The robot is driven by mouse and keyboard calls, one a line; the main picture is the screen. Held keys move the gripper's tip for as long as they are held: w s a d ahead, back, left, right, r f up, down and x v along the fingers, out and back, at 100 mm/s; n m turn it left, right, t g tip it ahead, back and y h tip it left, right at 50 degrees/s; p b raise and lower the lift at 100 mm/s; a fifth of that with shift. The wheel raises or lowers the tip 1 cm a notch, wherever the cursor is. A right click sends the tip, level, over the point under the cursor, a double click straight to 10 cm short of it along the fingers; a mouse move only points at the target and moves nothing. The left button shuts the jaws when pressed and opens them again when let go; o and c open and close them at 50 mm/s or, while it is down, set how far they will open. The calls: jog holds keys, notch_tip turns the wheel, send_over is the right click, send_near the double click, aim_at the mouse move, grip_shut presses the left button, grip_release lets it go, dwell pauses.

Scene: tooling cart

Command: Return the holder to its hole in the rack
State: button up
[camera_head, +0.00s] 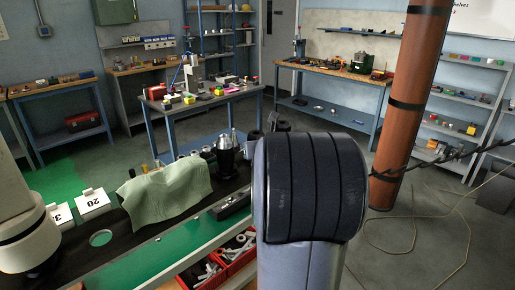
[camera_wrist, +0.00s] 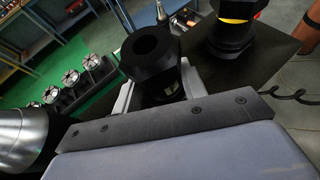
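In the wrist view a black holder (camera_wrist: 150,48) with a round bore in its top is between the two pale fingers of my gripper (camera_wrist: 158,88). The fingers appear to press on both its sides; its lower end is hidden. In the head view my own arm hides the gripper. The rack (camera_head: 132,217) is a long black strip at the lower left, with an empty round hole (camera_head: 101,238) through which green shows.
A green cloth (camera_head: 165,192) drapes over part of the rack. A dark holder with a pointed tool (camera_head: 228,158) stands right of it. Another dark holder with a yellow ring (camera_wrist: 232,32) is close right of my gripper. Red bins (camera_head: 203,272) sit below. A brown column (camera_head: 408,110) stands at right.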

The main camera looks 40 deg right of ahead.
jog(key=o, duration=0.5)
jog(key=shift+a+f, duration=0.1)
jog(key=shift+f, duration=0.05)
jog(key=shift+s+a+r, duration=0.1)
jog(key=shift+s+r, duration=0.2)
jog(key=shift+s, duration=0.1)
jog(key=p+v, duration=0.1)
jog(key=v, duration=0.9)
jog(key=shift+w+f, duration=0.1)
jog(key=shift+w, duration=0.05)
jog(key=b+x, duration=0.1)
jog(key=x, duration=0.9)
jog(key=shift+w+f, duration=0.1)
jog(key=shift+w, duration=0.1)
jog(key=shift+d+r, duration=0.2)
